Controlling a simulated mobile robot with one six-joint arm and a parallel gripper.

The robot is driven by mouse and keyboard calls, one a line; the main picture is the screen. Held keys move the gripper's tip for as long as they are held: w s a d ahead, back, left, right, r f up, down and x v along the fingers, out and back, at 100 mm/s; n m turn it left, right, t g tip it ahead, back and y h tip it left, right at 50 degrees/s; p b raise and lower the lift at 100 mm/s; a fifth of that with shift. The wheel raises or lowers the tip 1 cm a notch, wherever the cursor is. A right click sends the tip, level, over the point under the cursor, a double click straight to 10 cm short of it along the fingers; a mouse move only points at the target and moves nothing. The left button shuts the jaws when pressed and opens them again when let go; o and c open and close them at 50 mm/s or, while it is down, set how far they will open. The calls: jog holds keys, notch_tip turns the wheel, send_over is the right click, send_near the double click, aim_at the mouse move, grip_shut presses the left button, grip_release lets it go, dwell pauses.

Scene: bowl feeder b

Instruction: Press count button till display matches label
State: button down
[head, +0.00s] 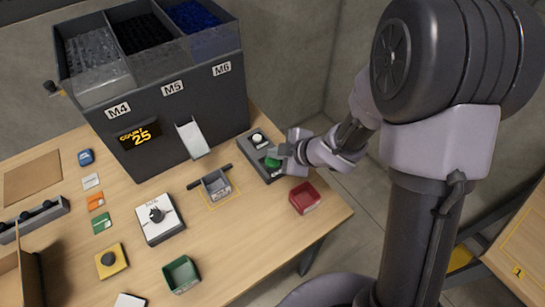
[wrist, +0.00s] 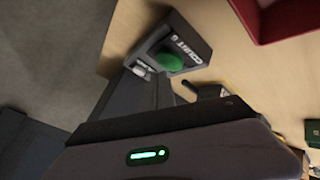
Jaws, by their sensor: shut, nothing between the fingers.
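The dark button box (head: 254,146) stands near the right edge of the table, with a white button (head: 257,139) and a green button (head: 272,161) on top. The wrist view shows the green button (wrist: 169,62) and white lettering that seems to read COUNT beside it. My gripper (head: 284,155) is shut and empty, right by the green button; I cannot tell whether it touches. I cannot make out a label with a target number.
The feeder (head: 175,105) has three bins marked M4, M5 and M6, with a white chute below. A red tray (head: 304,197) lies close to my gripper. A small grey tray (head: 215,186), a dial box (head: 159,217) and a green tray (head: 181,273) stand further left.

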aim_at(275, 162)
notch_tip(275, 162, up, 5)
jog(key=p, duration=0.5)
jog(key=shift+r, duration=0.15)
dwell(0.7)
